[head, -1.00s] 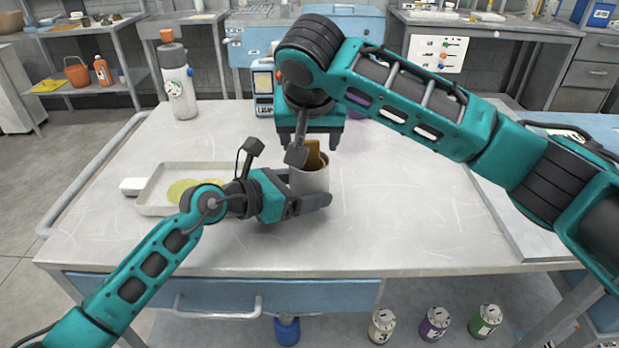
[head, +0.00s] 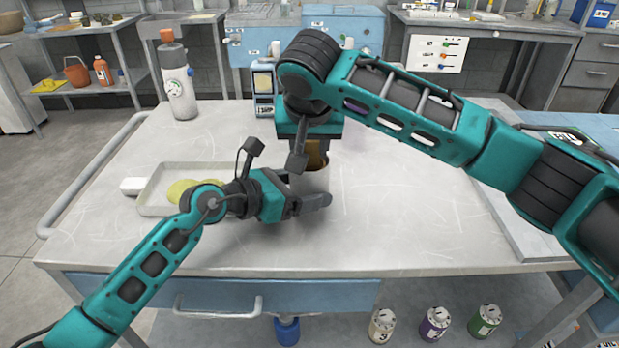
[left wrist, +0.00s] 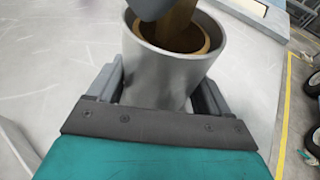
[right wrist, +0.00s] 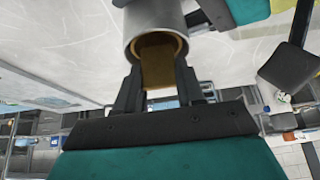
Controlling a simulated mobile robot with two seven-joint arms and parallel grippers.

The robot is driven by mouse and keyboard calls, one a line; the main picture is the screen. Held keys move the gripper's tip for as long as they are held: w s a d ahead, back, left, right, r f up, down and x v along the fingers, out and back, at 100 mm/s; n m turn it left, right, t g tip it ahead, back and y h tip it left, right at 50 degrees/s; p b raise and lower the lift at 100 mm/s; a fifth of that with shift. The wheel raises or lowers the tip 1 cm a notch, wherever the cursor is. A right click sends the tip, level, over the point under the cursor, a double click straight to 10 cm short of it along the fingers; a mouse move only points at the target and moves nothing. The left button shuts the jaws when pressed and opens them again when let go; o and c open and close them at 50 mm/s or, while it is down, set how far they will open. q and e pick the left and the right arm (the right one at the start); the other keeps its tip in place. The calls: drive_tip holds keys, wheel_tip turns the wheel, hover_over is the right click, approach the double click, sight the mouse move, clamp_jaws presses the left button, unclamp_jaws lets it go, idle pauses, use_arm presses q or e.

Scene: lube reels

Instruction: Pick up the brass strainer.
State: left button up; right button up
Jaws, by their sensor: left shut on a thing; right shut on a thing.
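The brass strainer (head: 316,156) stands partly inside a grey metal cup (head: 316,182) on the table. In the right wrist view the brass strainer (right wrist: 160,62) is between my right fingers, its lower part hidden in the cup (right wrist: 152,18). My right gripper (head: 311,152) points down over the cup and is shut on the strainer. My left gripper (head: 312,203) is low at the table and shut around the cup's outside. In the left wrist view the cup (left wrist: 172,75) sits between the left fingers, with the brass strainer (left wrist: 185,35) in its mouth.
A shallow tray (head: 155,205) with yellowish discs lies left of the cup. A white bottle (head: 178,90) stands at the back left. A small device (head: 263,90) stands behind my right gripper. The front right of the table (head: 420,220) is clear.

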clamp_jaws()
use_arm(q)
drive_tip(key=o, duration=0.7)
use_arm(e)
wheel_tip(320, 180, up, 18)
